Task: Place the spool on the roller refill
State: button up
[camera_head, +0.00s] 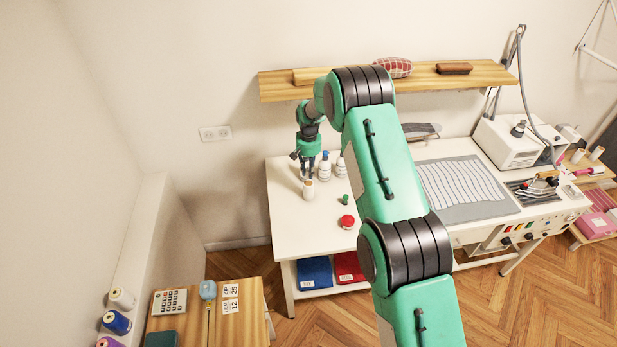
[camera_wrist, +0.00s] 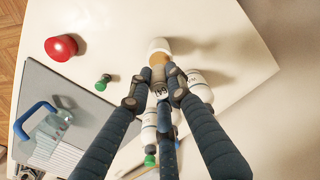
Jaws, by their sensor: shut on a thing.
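My gripper (camera_head: 307,174) is above the left part of the white table, its fingers pointing down and closed together. In the wrist view its fingertips (camera_wrist: 160,76) meet at a tan piece, which I take to be the spool (camera_wrist: 158,59). A pale, whitish cylinder, apparently the roller refill (camera_wrist: 158,44), shows just beyond it. In the head view this pale upright cylinder (camera_head: 308,191) stands on the table right under the fingertips. The fingers hide most of the held piece. I cannot tell whether the tan piece touches the pale cylinder or is apart from it.
White bottles (camera_head: 325,168) stand close to the right of my gripper; they show in the wrist view (camera_wrist: 202,88). A small green item (camera_head: 346,200) and a red round item (camera_head: 347,221) lie to the front right. The table's front left (camera_head: 300,235) is clear. A wooden shelf (camera_head: 285,87) hangs above.

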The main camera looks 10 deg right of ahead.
aim_at(308, 183)
jog(key=shift+f, duration=0.1)
jog(key=shift+f+p, duration=0.5)
jog(key=shift+f, duration=1.2)
jog(key=shift+f, duration=0.2)
jog(key=o, duration=0.8)
jog(key=shift+r, duration=0.1)
jog(key=shift+s+r+b, duration=0.1)
jog(key=shift+r+b, duration=1)
jog(key=shift+r, duration=5.05)
